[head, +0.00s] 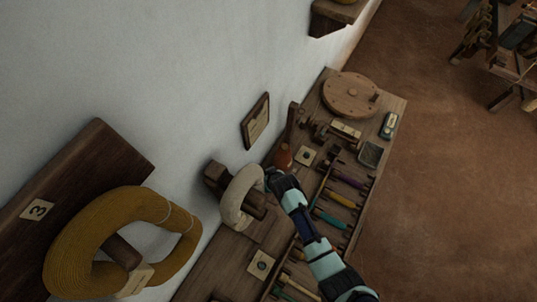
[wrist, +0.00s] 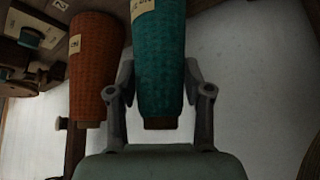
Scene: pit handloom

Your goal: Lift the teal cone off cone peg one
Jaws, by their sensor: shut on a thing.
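The teal cone (wrist: 161,42) stands out in the middle of the wrist view, with a pale label near the top edge. My gripper (wrist: 159,75) is shut on it, one finger on each side. The cone's narrow end points toward my palm. In the head view my gripper (head: 272,178) is at the wall side of the bench, beside the pale skein, and the teal cone is hidden there. Cone peg one is not visible, so I cannot tell whether the cone still sits on it.
An orange cone (wrist: 97,62) stands close to the left of the teal one; it also shows in the head view (head: 283,156). A pale skein (head: 238,197) hangs on a wooden peg close by. The bench (head: 392,103) holds a round wooden disc (head: 350,94) and several coloured tools.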

